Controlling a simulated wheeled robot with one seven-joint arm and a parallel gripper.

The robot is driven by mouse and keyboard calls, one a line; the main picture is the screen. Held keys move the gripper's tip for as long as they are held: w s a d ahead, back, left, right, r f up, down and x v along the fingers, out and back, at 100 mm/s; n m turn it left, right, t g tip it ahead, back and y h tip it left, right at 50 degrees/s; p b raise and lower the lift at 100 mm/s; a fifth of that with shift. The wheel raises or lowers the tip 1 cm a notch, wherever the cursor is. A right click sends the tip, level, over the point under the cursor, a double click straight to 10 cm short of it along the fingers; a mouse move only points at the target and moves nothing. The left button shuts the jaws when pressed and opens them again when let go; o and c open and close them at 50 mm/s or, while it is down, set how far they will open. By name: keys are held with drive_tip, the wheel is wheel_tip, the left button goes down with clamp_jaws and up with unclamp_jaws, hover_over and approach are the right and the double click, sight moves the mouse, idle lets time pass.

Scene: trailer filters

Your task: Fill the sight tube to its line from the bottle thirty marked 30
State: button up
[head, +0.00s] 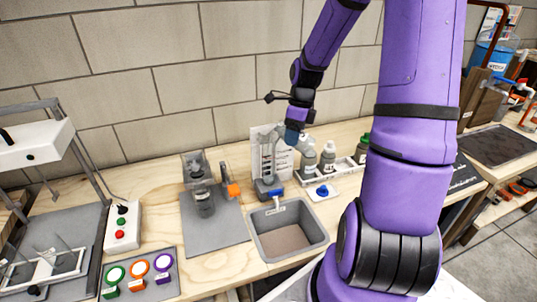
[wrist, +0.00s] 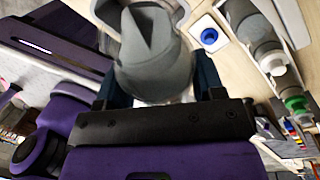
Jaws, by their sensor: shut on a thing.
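My gripper (head: 293,135) is over the back of the bench, shut on a grey bottle (wrist: 155,65). The bottle fills the middle of the wrist view between the dark fingers, and its marking cannot be read. In the head view the bottle is small and partly hidden beside the gripper. Below and left of the gripper is a grey stand with a blue handle (head: 268,186), probably the sight tube's. Its line and any liquid level are too small to tell. A blue cap (head: 322,190) lies on a white square, also in the wrist view (wrist: 209,36).
A rack (head: 343,172) holds several bottles, right of the gripper. A sink (head: 290,236) is set in front of the stand. A clear unit with an orange knob (head: 233,189) stands left on a grey mat. A printed sheet (head: 284,160) stands behind.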

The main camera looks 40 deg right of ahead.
drive_tip(key=shift+r+g+h, duration=0.4)
drive_tip(key=shift+r+g, duration=0.05)
drive_tip(key=shift+g, duration=0.15)
idle(0.8)
drive_tip(key=shift+w+a+r+g+h, duration=0.35)
drive_tip(key=shift+w+r+g, duration=0.2)
drive_tip(key=shift+g, duration=0.25)
idle(1.3)
drive_tip(key=shift+r+g+h, duration=0.25)
drive_tip(key=shift+g+h, duration=0.1)
drive_tip(key=shift+g, duration=0.15)
idle(1.2)
drive_tip(key=shift+m, duration=0.3)
drive_tip(key=shift+s+d+f+t+y, duration=0.25)
drive_tip(key=shift+f+t+y, duration=0.15)
drive_tip(key=shift+t, duration=0.2)
drive_tip(key=shift+s+d+f+t+y, duration=0.15)
drive_tip(key=shift+s+f+t+y, duration=0.15)
drive_tip(key=shift+t, duration=0.3)
drive_tip(key=shift+f, duration=0.1)
drive_tip(key=shift+f, duration=0.15)
